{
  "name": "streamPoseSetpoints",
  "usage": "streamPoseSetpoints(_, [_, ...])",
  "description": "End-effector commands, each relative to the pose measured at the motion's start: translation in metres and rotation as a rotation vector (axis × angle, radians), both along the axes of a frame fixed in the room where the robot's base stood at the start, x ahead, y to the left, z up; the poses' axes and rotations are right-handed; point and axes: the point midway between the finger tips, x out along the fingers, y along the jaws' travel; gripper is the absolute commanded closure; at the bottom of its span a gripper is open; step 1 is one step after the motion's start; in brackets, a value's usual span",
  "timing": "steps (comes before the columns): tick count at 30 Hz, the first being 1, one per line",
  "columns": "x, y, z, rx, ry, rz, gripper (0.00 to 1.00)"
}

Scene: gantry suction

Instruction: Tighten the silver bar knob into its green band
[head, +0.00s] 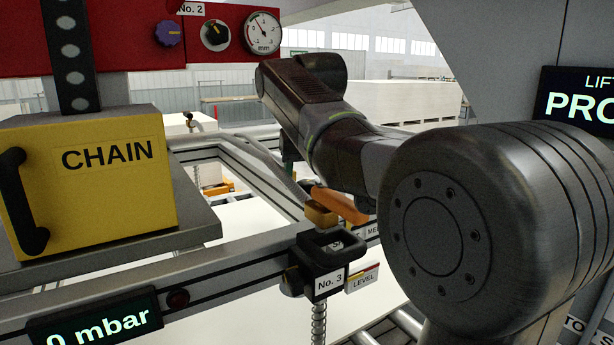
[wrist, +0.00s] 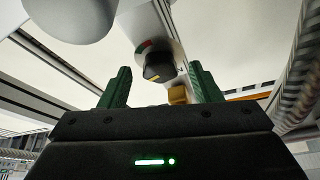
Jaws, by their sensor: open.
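In the wrist view a dark knob (wrist: 158,68) with a yellow pointer line sits on a grey beam. A small red and green arc (wrist: 145,46) shows beside it. In this light I cannot tell whether this is the silver bar knob. My gripper (wrist: 159,66) is open, with a green finger on each side of the knob in the picture. No contact shows, and the gap in depth is unclear. In the head view my arm hides most of the gripper and this knob.
A black No. 3 fitting (head: 318,250) with a brass top (head: 321,214) stands on the frame rail, an orange part (head: 341,205) beside it. A yellow CHAIN box (head: 110,175) is at left. A red panel (head: 120,40) carries a purple knob (head: 169,31), black knob (head: 215,36) and gauge (head: 263,32).

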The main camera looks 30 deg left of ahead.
Motion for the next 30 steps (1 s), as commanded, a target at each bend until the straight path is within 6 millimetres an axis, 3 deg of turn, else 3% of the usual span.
streamPoseSetpoints(2, [0.0,0.0,0.0,0.0,0.0,0.0,0.43])
streamPoseSetpoints(9, [-0.0001,-0.0001,0.0002,-0.001,0.001,0.0,0.87])
streamPoseSetpoints(19, [-0.0008,0.0006,0.0019,-0.001,0.001,-0.05,0.87])
streamPoseSetpoints(30, [-0.0014,0.0023,0.003,-0.003,0.0,-0.292,0.87])
